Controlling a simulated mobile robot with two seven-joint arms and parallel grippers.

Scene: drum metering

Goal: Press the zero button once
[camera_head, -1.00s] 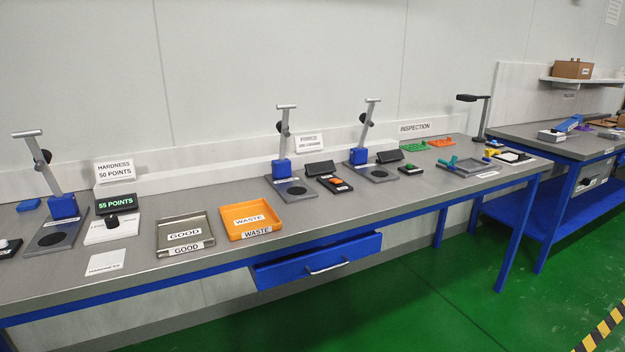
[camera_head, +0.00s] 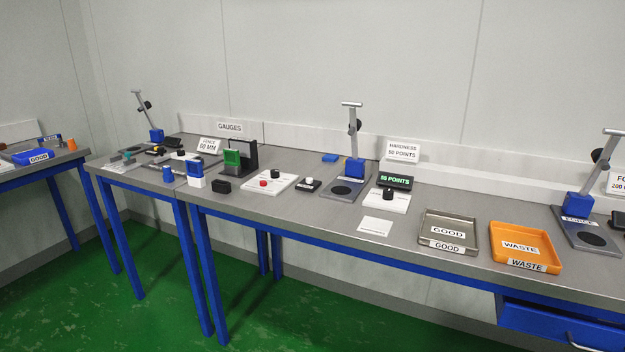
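No button can be read as the zero button at this size. A black button box (camera_head: 307,185) with a light top sits left of the hardness press stand (camera_head: 353,165). A white panel (camera_head: 285,181) left of it carries a red knob (camera_head: 263,183) and a black knob (camera_head: 276,173). Right of the stand, a white block with a black knob (camera_head: 388,194) stands before a display reading 55 POINTS (camera_head: 396,182). Neither of my grippers is in view.
A GOOD tray (camera_head: 463,216) and an orange WASTE tray (camera_head: 497,235) stand at the right. A GAUGES sign (camera_head: 230,128), a green-screened gauge (camera_head: 232,158) and a blue-and-white device (camera_head: 195,174) are at the left. The bench's front strip is mostly clear.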

